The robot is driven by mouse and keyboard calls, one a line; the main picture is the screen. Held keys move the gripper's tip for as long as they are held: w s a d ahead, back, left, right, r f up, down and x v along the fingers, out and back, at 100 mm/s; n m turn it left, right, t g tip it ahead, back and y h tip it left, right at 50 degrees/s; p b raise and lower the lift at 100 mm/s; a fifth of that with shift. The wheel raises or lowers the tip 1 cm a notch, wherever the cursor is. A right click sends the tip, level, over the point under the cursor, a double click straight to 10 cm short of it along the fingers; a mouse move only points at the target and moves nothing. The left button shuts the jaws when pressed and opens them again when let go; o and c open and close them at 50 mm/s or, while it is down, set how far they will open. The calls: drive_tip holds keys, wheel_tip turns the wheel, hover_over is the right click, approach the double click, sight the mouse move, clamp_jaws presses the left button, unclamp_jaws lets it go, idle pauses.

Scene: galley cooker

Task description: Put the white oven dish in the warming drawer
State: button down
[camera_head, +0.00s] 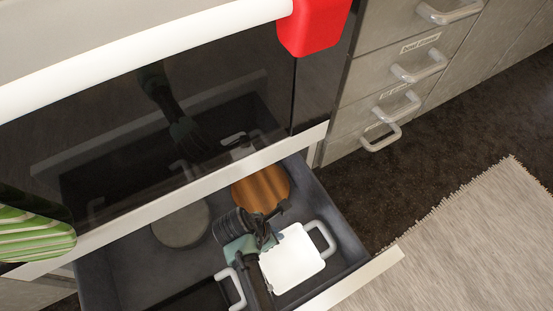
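The warming drawer (352,250) is pulled open below the dark glass oven door. The white oven dish (293,262), squarish with a pale loop handle at its right, shows inside the drawer's outline on the right side. I cannot tell whether it rests on the drawer floor or is held above it. My gripper (276,215) is over the drawer, at the dish's upper left edge. My arm comes up from the bottom of the view and hides the dish's left side. The fingers are small and dark, so their opening and any contact with the dish are unclear.
A round wooden board (262,188) and a round grey item (181,225) lie at the drawer's back. A black item with a white handle (233,287) is at the front left. A red cloth (313,25) and a green striped mitt (35,235) hang nearby. Grey drawers (385,80) stand right.

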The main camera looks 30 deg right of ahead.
drive_tip(key=c, duration=1.5)
unclamp_jaws()
drive_tip(key=o, duration=0.4)
drive_tip(key=shift+o, duration=0.2)
drive_tip(key=p+v, duration=0.8)
drive_tip(key=v, duration=0.4)
drive_tip(key=shift+r+p, duration=0.15)
drive_tip(key=shift+p, duration=0.15)
